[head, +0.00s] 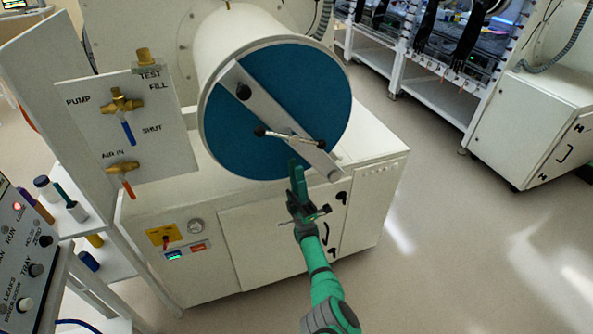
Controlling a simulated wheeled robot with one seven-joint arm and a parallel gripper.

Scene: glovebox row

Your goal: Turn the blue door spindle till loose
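The round blue door (225,125) closes the end of a white cylinder chamber. A grey strap bar runs diagonally across it from upper left to lower right. The spindle (290,137) sits near the door's middle on this bar, with a thin crosswise handle that has black knobs at both ends. The handle lies nearly level, tilted slightly down to the right. My green gripper (295,166) points up from below, its fingertips just under the spindle handle in the picture. Its fingers overlap from this side, so their gap and any contact are unclear.
A valve panel (143,150) with brass valves, one blue and one red handle, stands left of the door. A white cabinet (378,190) sits below. A control box (25,260) and shelf of bottles are at lower left. Open floor (450,250) lies to the right.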

